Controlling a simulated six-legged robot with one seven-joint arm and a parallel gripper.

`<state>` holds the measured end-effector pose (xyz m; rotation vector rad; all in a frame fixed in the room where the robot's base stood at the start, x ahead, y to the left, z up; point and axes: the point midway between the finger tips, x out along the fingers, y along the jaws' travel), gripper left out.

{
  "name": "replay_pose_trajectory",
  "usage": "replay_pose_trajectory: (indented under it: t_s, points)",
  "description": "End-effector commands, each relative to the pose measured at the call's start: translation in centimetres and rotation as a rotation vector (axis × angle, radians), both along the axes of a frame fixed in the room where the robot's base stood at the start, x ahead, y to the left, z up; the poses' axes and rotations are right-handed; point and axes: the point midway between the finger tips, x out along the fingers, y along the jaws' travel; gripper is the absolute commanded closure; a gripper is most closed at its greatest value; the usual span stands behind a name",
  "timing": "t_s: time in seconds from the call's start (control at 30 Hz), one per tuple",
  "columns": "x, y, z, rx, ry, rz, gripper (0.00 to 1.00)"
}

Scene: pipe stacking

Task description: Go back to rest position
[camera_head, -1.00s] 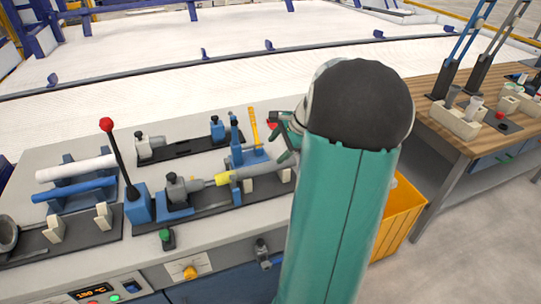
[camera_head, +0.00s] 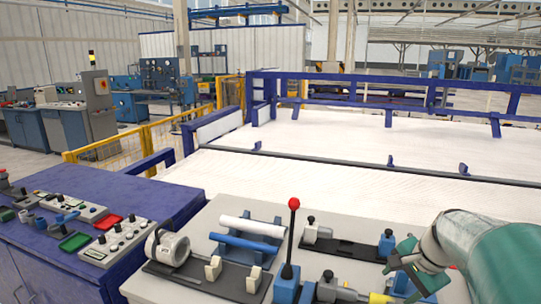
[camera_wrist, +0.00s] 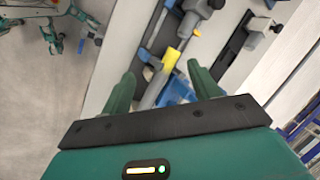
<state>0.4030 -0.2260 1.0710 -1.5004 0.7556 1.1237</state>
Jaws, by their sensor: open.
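My gripper (camera_head: 402,262) is at the lower right of the head view, above the right part of the grey workbench (camera_head: 215,222). In the wrist view my gripper (camera_wrist: 160,76) has its two green fingers spread wide, with nothing held between them. A grey pipe with a yellow section (camera_wrist: 168,62) lies on the bench fixture beyond the fingers, apart from them. The yellow section also shows at the bottom of the head view (camera_head: 380,298). A white pipe (camera_head: 252,226) and a blue pipe (camera_head: 245,243) lie on a blue rack on the bench.
A red-knobbed lever (camera_head: 293,204) rises from the bench. A black rail fixture (camera_head: 345,248) lies behind it. A purple table (camera_head: 150,197) with control boxes stands at left. A white bed with a blue frame (camera_head: 330,135) lies behind the bench.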

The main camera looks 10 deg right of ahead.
Motion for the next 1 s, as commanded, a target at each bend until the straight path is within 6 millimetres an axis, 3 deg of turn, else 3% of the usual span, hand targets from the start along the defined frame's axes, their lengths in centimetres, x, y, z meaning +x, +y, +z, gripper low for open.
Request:
replay_pose_trajectory:
  t_s: [0.03,0.2,0.5,0.73,1.0]
  points:
    - [-0.1,2.2,0.7,-0.041,-0.003,0.075,0.39]
    - [-1.4,8.0,2.2,-0.171,-0.013,0.310,0.39]
    - [-5.5,16.3,3.8,-0.387,-0.063,0.712,0.39]
    - [-9.2,20.7,4.1,-0.541,-0.128,1.005,0.39]
    - [-11.5,22.6,3.9,-0.633,-0.175,1.175,0.39]
